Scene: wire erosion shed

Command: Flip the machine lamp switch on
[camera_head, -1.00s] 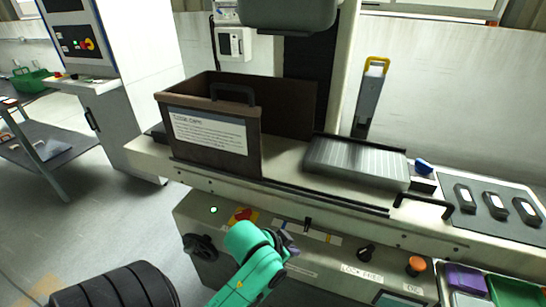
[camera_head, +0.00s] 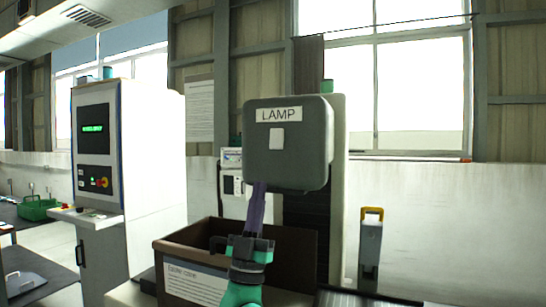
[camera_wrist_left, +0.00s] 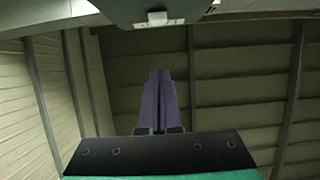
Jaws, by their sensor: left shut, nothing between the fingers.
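The machine lamp is a dark grey box (camera_head: 310,150) with a "LAMP" label (camera_head: 277,115) on its front. Below the label is a small pale switch (camera_head: 279,138); which way it is set I cannot tell. In the left wrist view the box (camera_wrist_left: 120,8) and its switch (camera_wrist_left: 157,18) show at the top edge. My left gripper (camera_head: 260,186) points up with its purple fingers shut and empty. Its tips are at the box's lower front edge in the head view, below the switch. In the left wrist view the fingertips (camera_wrist_left: 160,72) stand apart from the switch. My right gripper is out of view.
A brown open bin (camera_head: 197,287) stands behind and below my left gripper. A control cabinet (camera_head: 150,160) with a screen stands at the left. A yellow-topped grey post (camera_head: 370,250) stands at the right. The space in front of the box's face looks clear.

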